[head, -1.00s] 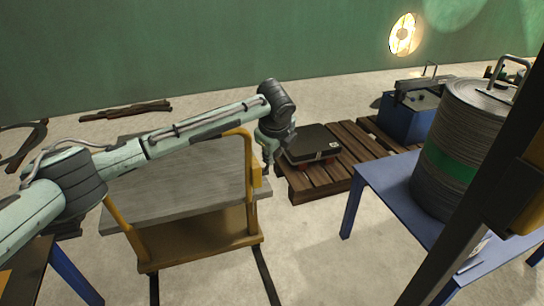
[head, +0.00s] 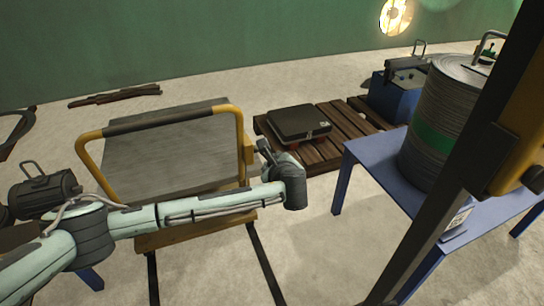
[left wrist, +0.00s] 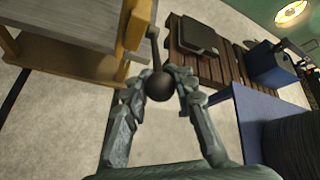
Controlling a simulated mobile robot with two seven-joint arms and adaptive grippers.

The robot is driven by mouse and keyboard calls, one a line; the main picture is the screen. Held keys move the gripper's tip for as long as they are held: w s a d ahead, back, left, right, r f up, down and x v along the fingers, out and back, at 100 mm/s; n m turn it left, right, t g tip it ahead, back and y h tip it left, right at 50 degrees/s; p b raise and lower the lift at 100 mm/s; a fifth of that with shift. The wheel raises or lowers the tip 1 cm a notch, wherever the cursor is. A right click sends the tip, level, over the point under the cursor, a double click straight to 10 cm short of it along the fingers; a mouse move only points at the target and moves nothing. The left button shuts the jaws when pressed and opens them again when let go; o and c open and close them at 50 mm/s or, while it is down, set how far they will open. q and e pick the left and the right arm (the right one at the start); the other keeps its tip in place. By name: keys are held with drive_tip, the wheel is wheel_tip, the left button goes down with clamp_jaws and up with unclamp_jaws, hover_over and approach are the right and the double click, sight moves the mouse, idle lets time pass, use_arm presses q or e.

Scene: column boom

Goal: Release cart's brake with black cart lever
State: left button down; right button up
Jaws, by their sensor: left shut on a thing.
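The cart (head: 165,150) has a grey deck, a yellow frame and a push handle with a dark grip. The black cart lever (left wrist: 158,86) shows in the left wrist view as a dark rod ending in a round ball knob, beside the cart's yellow post. My left gripper (left wrist: 159,88) is shut on the knob, with one finger on each side of it. In the head view my left gripper (head: 266,150) is at the right side of the cart, partly hidden by its own wrist. My right gripper is not in view.
A wooden pallet (head: 350,120) with a black case (head: 299,122) on it lies behind my gripper. A blue table (head: 372,160) with a large grey drum (head: 437,120) stands to the right. Bare floor lies between cart and table.

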use_arm(q)
drive_tip(key=shift+s+f, duration=0.2)
drive_tip(key=shift+f, duration=0.15)
drive_tip(key=c, duration=1.2)
unclamp_jaws()
drive_tip(key=v, duration=1.2)
drive_tip(key=shift+r, duration=0.15)
drive_tip(key=shift+w, duration=0.1)
